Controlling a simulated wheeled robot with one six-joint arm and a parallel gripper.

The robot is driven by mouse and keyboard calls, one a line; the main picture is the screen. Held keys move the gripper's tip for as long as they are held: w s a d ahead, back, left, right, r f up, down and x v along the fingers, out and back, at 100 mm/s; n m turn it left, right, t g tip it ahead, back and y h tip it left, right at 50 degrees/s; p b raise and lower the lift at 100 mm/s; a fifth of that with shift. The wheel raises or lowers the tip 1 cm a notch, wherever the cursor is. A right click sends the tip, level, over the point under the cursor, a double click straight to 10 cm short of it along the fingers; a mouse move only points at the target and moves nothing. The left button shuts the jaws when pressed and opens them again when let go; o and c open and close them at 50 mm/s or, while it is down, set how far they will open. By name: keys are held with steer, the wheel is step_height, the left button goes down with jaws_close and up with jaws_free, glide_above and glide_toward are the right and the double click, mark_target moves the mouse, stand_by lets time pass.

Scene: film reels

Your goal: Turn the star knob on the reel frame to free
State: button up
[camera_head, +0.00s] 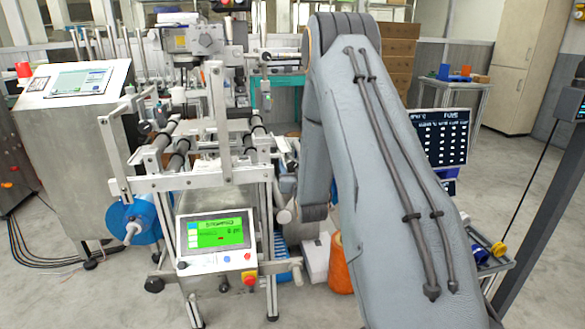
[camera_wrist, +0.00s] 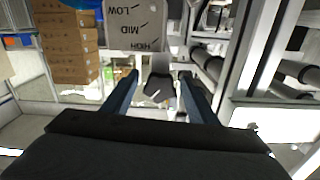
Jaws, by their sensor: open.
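In the wrist view my gripper (camera_wrist: 158,95) is open, its two dark blue fingers on either side of a dark knob (camera_wrist: 160,88). In the head view the metal reel frame (camera_head: 198,181) stands left of my arm, which hides my gripper; I cannot make out the knob there.
A screen panel (camera_head: 216,234) with a green display sits low on the frame, near a blue reel (camera_head: 133,222). An orange spool (camera_head: 340,264) stands on the floor beside my arm. Dark rollers (camera_wrist: 208,66) lie to the right in the wrist view. Cardboard boxes (camera_wrist: 68,48) are stacked at left.

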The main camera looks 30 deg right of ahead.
steer(key=c, duration=1.1)
steer(key=shift+o, duration=0.2)
steer(key=shift+n, duration=1.6)
steer(key=o, duration=1.1)
steer(key=shift+c, duration=0.2)
steer(key=v, duration=0.7)
steer(key=shift+s, duration=0.4)
steer(key=shift+a, duration=0.15)
